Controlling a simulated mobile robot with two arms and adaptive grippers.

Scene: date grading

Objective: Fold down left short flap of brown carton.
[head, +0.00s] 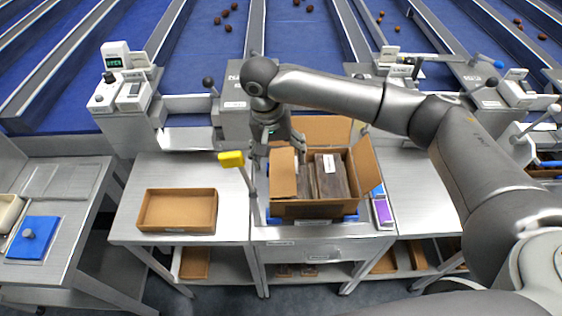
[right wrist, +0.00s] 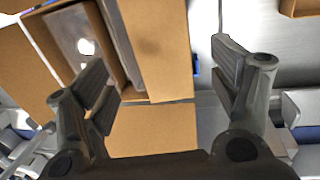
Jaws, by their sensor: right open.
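The brown carton (head: 306,209) stands open on the middle bench. Its left short flap (head: 283,172) leans inward over the left part of the opening; in the right wrist view this flap (right wrist: 157,45) spans the space between my fingers. The right short flap (head: 364,164) and back long flap (head: 325,129) stand outward. Dark wrapped packs (head: 331,176) fill the visible inside. My right gripper (head: 281,150) is open and empty, above the carton's back left corner; its spread fingers also show in the right wrist view (right wrist: 165,65). Contact with the flap is unclear. My left gripper is out of view.
A yellow-headed post (head: 232,159) stands just left of the carton. A shallow brown tray (head: 178,227) lies on the left bench. A purple item (head: 382,213) is right of the carton. Levers and machine housings line the back; the right bench is largely clear.

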